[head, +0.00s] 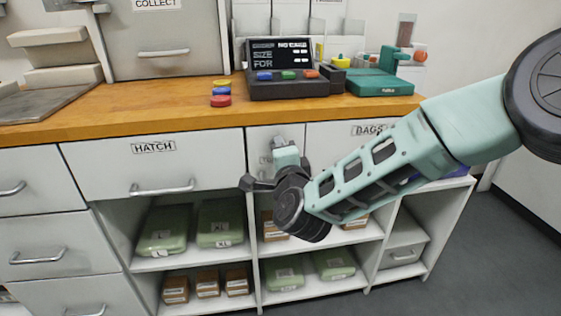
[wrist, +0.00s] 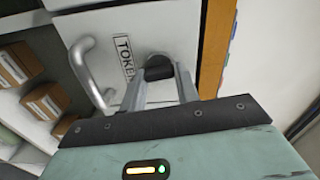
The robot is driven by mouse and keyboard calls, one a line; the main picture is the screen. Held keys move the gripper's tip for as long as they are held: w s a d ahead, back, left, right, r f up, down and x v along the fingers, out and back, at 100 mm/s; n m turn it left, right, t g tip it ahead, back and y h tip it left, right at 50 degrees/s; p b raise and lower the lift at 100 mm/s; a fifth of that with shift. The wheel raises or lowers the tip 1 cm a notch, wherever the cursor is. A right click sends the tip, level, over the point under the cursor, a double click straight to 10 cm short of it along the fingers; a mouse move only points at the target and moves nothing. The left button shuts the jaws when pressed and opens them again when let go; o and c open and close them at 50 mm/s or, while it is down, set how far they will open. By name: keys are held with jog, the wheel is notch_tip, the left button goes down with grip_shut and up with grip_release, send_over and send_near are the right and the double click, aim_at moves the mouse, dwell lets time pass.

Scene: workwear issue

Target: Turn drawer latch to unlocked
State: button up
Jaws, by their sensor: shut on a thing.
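The latch (wrist: 158,70) is a small dark knob on a round grey base, on the white front of the drawer labelled TOKEN (wrist: 112,20). My gripper (wrist: 160,78) is shut on this knob, with one finger on each side of it. In the head view my gripper (head: 280,143) is at the narrow drawer (head: 256,140) between the HATCH drawer and the BAGS drawer, and it hides the latch there. The drawer looks closed. Whether the latch stands at locked or unlocked cannot be told.
A curved metal drawer handle (wrist: 88,72) is close beside my fingers. The wooden counter (head: 130,103) overhangs above, with a dark console (head: 285,88) on it. Shelves below hold green packs (head: 220,223) and brown boxes (head: 207,284).

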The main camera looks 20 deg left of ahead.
jog(key=shift+f+m+b, duration=0.1)
jog(key=shift+m+b, duration=0.35)
jog(key=shift+m, duration=0.15)
jog(key=o, duration=1)
jog(key=v, duration=1.7)
jog(key=shift+s+p, duration=0.25)
jog(key=shift+p, duration=0.1)
